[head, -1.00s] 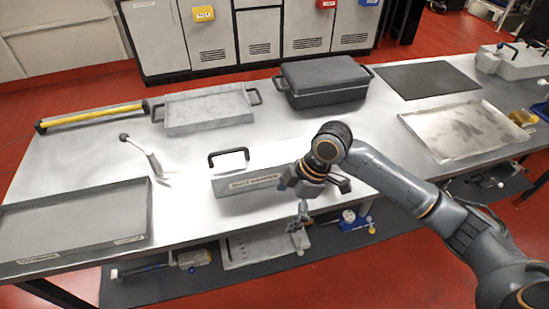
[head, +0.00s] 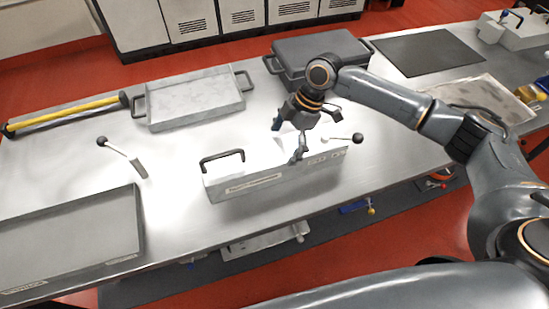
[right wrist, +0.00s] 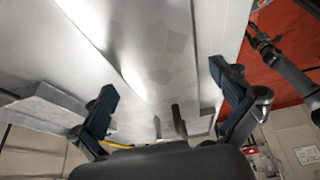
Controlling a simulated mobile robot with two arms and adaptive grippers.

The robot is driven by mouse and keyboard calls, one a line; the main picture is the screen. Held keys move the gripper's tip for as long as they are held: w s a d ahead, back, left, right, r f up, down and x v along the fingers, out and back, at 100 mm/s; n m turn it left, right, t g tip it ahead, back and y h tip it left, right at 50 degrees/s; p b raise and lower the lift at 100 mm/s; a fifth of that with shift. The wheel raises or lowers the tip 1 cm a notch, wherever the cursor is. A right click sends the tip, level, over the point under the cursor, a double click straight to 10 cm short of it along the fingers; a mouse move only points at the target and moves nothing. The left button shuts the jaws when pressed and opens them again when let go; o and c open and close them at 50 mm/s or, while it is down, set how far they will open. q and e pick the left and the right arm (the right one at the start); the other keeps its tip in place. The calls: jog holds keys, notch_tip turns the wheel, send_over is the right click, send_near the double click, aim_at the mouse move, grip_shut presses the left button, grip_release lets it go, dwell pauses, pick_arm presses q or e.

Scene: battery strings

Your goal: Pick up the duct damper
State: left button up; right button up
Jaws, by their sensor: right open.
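A long grey metal box with a black handle on its left end, which I take for the duct damper (head: 235,188), stands near the table's front edge. It has a label strip that I cannot read. My right gripper (head: 288,138) is open and points down over its middle, hiding part of the top edge. I cannot tell whether it touches. In the right wrist view the two fingers stand wide apart (right wrist: 163,82) before pale metal surfaces. A dark jointed arm end with a claw, probably my left gripper (right wrist: 262,45), shows at the upper right there.
A lever with a black knob (head: 357,138) is at the box's right end; another (head: 118,149) is to its left. A tray with handles (head: 195,103) and a black case (head: 300,52) stand behind. A shallow tray (head: 70,240) lies left. Bare table (head: 180,195) separates them.

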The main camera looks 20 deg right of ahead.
aim_at(275, 158)
jog(key=shift+p+x, duration=0.45)
jog(key=shift+x, duration=0.6)
jog(key=x, duration=0.3)
jog(key=shift+a+f+p, duration=0.15)
jog(key=shift+a+p, duration=0.05)
jog(key=shift+p, duration=0.15)
jog(key=shift+f, duration=0.15)
jog(key=c, duration=1.7)
pick_arm(q)
jog(key=w+r, duration=0.1)
jog(key=w, duration=0.2)
jog(key=shift+d+r, duration=0.1)
jog(key=shift+r, duration=0.3)
pick_arm(e)
jog(key=shift+w, duration=0.1)
